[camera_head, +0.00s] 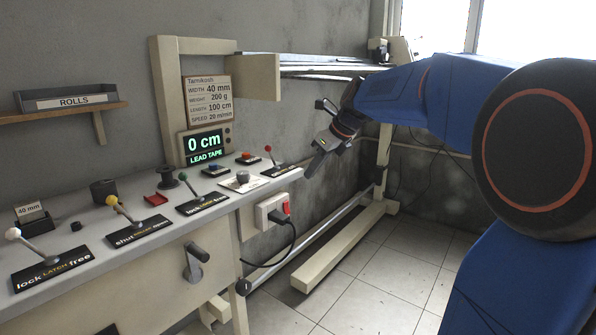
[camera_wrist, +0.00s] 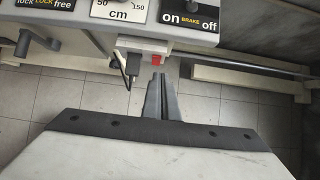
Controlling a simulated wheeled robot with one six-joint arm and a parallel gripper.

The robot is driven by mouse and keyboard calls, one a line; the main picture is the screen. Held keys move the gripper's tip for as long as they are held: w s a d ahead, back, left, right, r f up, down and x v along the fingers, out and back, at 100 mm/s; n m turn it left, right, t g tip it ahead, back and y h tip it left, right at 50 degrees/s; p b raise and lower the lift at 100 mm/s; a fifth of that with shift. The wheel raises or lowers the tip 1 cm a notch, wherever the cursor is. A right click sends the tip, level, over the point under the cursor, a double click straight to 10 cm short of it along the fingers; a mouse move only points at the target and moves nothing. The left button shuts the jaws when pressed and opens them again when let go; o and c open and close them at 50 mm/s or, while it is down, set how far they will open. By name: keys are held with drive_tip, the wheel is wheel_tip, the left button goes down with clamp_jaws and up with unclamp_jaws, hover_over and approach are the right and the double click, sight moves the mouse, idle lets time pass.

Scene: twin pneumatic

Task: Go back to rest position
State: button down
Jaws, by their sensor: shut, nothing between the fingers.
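My gripper (camera_head: 316,163) hangs at the end of my blue arm, just right of the control bench's right end in the head view. In the wrist view my gripper (camera_wrist: 161,82) shows its two grey fingers close together, shut with nothing between them. The fingers point toward the bench's front edge and appear apart from the bench and its levers.
The bench (camera_head: 130,235) carries several levers, including a red-knobbed one (camera_head: 270,153) nearest my gripper. A socket box with a red switch (camera_head: 272,211) is on its side. A display (camera_head: 205,147) reads 0 cm. A beige frame (camera_head: 345,245) stands right; tiled floor is clear.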

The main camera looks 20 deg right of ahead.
drive_tip(key=s+a+f+n+h, duration=0.1)
drive_tip(key=s+f+n, duration=0.5)
drive_tip(key=s+n, duration=0.4)
drive_tip(key=s+a+f+n+h, duration=0.1)
drive_tip(key=s+a+f+n, duration=0.1)
drive_tip(key=s+f+n, duration=0.4)
drive_tip(key=s+a+f+n+g+h, duration=0.1)
drive_tip(key=s+f+n, duration=0.5)
drive_tip(key=s+n, duration=0.7)
drive_tip(key=shift+s+a+n+h, duration=0.15)
drive_tip(key=shift+s+n+h, duration=0.15)
drive_tip(key=shift+s, duration=2.85)
